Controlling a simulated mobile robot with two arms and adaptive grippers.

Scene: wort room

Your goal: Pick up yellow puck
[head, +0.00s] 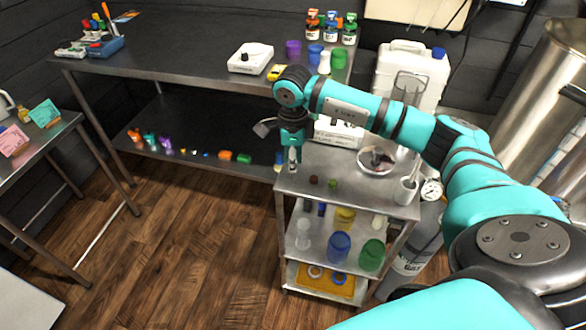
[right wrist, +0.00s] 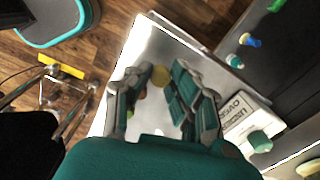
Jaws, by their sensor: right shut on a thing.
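The yellow puck (right wrist: 160,76) shows in the right wrist view as a small round disc between the two fingertips of my right gripper (right wrist: 161,72). The gripper is shut on it. A dark red puck (head: 313,180) and a green puck (head: 332,183) stand on the cart top, to the right of the gripper. My left gripper is not in view.
A glass dish (head: 376,161) and a white cup (head: 405,191) stand on the cart's right side. A white device (head: 338,133) is behind the gripper. A long steel bench (head: 190,75) stands behind; open wooden floor lies left.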

